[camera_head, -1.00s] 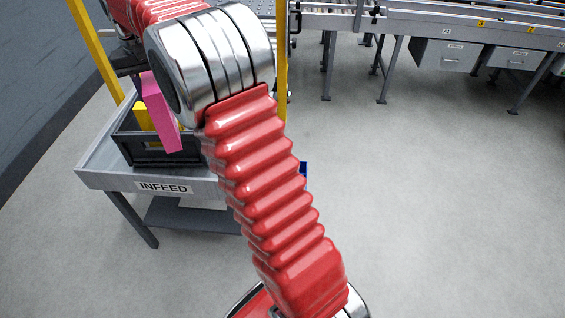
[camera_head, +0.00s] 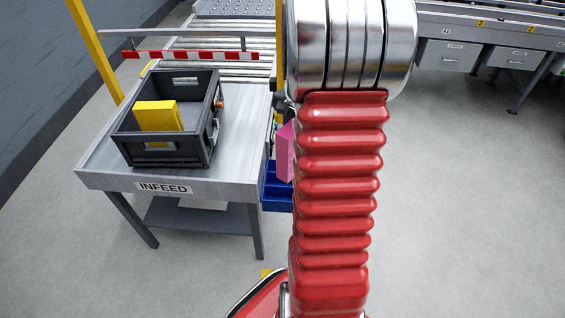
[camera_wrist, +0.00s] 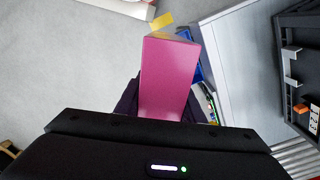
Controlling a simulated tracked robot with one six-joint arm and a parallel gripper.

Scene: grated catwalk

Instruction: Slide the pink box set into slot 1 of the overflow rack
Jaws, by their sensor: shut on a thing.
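The pink box set (camera_head: 285,152) shows in the head view just left of my red arm, partly hidden behind it. In the wrist view the pink box (camera_wrist: 168,78) stands out from my gripper (camera_wrist: 165,108), which is shut on it. In the head view my gripper is mostly hidden behind the arm; a dark bit shows above the box. The box is in front of the right side of the INFEED table, near blue bins. I cannot make out the overflow rack or slot 1 in either view.
The INFEED table (camera_head: 232,158) carries a dark crate (camera_head: 186,80) holding a yellow box (camera_head: 158,116). Blue bins (camera_head: 275,190) hang at its right side. A red-and-white barrier (camera_head: 190,55) and rollers lie behind. Drawers (camera_head: 448,54) stand under a conveyor at the back right. Floor on the right is clear.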

